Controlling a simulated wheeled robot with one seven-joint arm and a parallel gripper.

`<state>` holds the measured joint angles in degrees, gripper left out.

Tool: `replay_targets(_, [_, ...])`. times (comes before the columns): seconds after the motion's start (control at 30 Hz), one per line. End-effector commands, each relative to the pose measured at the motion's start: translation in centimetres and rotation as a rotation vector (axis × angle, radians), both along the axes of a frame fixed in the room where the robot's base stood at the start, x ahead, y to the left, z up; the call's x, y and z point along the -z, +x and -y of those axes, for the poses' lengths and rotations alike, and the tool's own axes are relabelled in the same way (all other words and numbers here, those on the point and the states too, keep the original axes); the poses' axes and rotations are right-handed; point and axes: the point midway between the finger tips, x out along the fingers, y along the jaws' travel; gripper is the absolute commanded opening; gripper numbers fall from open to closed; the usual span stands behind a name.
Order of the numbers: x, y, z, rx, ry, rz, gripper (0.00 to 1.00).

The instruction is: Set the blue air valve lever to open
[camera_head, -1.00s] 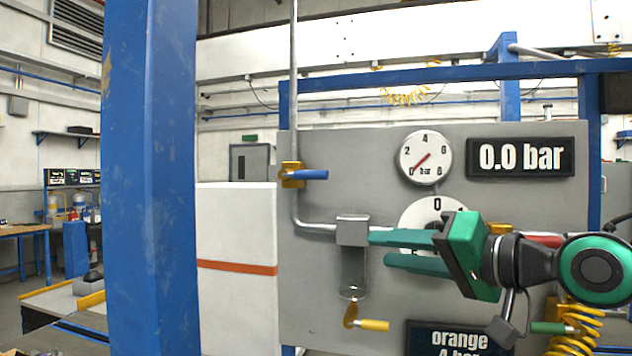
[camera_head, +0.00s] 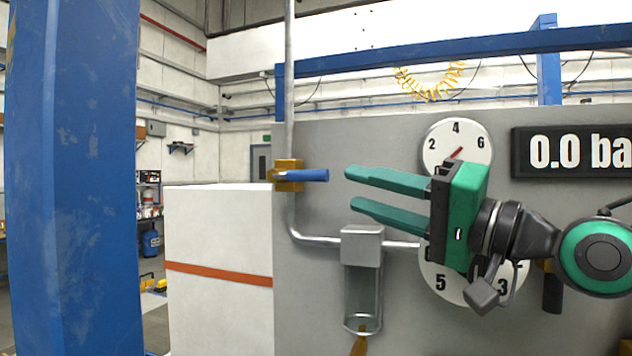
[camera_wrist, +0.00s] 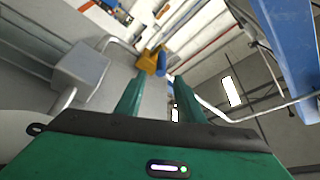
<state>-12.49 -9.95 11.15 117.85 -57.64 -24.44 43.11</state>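The blue valve lever (camera_head: 308,175) sticks out horizontally to the right from a yellow valve body (camera_head: 285,175) on the vertical grey pipe. In the wrist view the blue lever (camera_wrist: 161,64) shows beyond the fingertips, beside the yellow valve body (camera_wrist: 148,60). My gripper (camera_head: 349,189) is open and empty. Its green fingers point left, with the tips a short gap to the right of the lever's end and about level with it or slightly lower. The round gauge (camera_head: 455,150) is partly hidden by my gripper. The digital display (camera_head: 575,151) reads 0.0 bar, its right end cut off.
A filter unit with a clear bowl (camera_head: 362,290) hangs on the pipe below my fingers. A numbered dial (camera_head: 440,285) sits behind my wrist. A white cabinet (camera_head: 218,235) and a blue post (camera_head: 75,180) stand to the left.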

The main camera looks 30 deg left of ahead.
Motion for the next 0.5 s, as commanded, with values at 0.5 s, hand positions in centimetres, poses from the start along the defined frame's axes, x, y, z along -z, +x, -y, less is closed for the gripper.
replay_targets(0.5, [-1.6, 0.6, -8.8, -0.029, 0.000, -0.001, 0.35])
